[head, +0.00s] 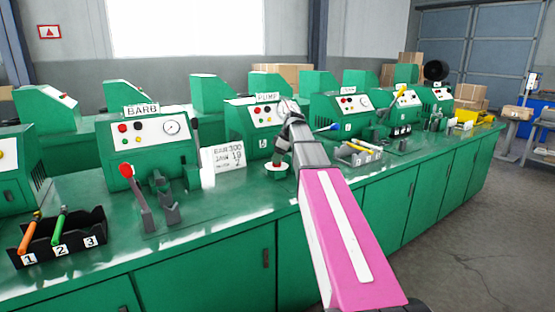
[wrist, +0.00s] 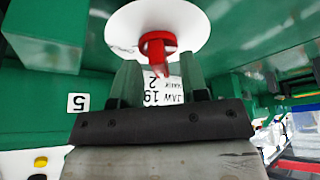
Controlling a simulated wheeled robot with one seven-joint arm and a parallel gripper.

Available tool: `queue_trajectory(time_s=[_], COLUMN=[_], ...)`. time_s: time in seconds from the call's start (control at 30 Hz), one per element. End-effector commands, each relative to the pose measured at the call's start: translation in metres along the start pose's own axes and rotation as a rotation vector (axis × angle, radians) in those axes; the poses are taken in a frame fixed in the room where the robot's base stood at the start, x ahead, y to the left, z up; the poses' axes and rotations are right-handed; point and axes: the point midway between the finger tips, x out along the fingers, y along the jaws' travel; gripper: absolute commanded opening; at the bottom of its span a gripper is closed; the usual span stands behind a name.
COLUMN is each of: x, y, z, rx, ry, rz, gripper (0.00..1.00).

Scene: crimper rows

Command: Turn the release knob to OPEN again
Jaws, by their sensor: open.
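The release knob (wrist: 156,42) is red and sits on a round white dial (wrist: 194,22) in the wrist view. Small dark marks show near the dial's left edge, but I cannot read them or tell the knob's setting. In the head view the dial (head: 285,169) is on the bench in front of the PUMP machine (head: 237,124); my wrist mostly hides the knob. My gripper (wrist: 161,68) is open, its two fingers on either side of the knob's near end. I cannot tell whether they touch it.
A white card (head: 224,157) with BARB and JAW 19 stands left of the dial. The BARB machine (head: 155,150) with a red-tipped lever (head: 136,190) is further left. A black rack (head: 62,236) of coloured tools lies front left; a smaller rack (head: 357,154) lies right of my arm.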

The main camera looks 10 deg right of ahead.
Motion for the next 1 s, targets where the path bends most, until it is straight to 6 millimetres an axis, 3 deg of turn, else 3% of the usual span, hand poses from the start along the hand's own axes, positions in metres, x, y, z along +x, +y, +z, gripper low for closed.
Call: queue_trajectory(time_s=[0.37,0.5,1.0], x=[0.0049,0.0049,0.0048], y=[0.0001,0.0001,-0.0014], z=[0.0001,0.0001,0.0003], rx=[0.000,0.000,0.082], ry=[0.000,0.000,0.001], rz=[0.001,0.001,0.034], gripper=[0.40,0.00,0.00])
